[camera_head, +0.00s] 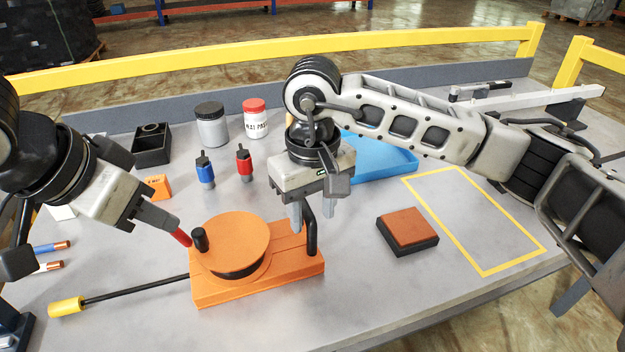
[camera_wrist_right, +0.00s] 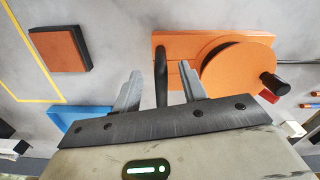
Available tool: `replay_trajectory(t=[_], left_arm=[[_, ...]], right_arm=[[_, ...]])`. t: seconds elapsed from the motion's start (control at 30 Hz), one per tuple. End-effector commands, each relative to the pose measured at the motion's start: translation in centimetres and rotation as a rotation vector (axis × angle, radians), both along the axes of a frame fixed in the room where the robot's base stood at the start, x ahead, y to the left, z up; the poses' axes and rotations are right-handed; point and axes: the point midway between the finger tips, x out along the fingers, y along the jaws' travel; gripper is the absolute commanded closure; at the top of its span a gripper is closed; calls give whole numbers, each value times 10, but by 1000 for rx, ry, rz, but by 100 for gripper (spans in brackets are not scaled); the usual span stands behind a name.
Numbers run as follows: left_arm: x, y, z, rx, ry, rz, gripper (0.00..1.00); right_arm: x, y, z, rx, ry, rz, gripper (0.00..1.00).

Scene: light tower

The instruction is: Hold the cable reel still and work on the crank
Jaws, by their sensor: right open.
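The cable reel is an orange disc (camera_head: 236,240) on an orange base (camera_head: 220,293), with a black crank knob (camera_head: 200,239) upright near its left edge. A black upright handle (camera_head: 311,232) rises from the right of the base; in the right wrist view this handle (camera_wrist_right: 161,75) appears between the fingers. My right gripper (camera_head: 312,217) is open there, fingers pointing down; whether they touch the handle is unclear. My left gripper (camera_head: 178,232) is left of the knob, with a red tip beside the reel's edge. Its finger gap is hidden.
A black rod with a yellow end (camera_head: 66,306) extends left from the base. An orange-topped black block (camera_head: 407,232) stands right, near a yellow outlined area (camera_head: 482,272). Behind are a blue tray (camera_head: 380,164), red and blue connectors (camera_head: 244,163), and two jars (camera_head: 255,120).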

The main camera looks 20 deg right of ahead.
Motion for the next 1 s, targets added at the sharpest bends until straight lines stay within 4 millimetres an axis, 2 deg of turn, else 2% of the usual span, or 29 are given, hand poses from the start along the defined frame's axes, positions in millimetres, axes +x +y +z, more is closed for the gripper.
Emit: replay_trajectory(t=[0.03,0.2,0.4,0.8,0.83,0.97,1.0], left_arm=[[0,0,0,0,0,0,64],[0,0,0,0,0,0,64],[0,0,0,0,0,0,64],[0,0,0,0,0,0,64],[0,0,0,0,0,0,64],[0,0,0,0,0,0,64],[0,0,0,0,0,0,64]], right_arm=[[-1,0,-11,0,5,-1,58],[-1,0,-42,1,4,0,58],[0,0,-66,1,2,-1,58],[0,1,-73,1,-1,0,58],[0,1,-73,1,0,0,60],[0,1,-73,1,0,0,97],[0,1,-73,1,0,0,100]])
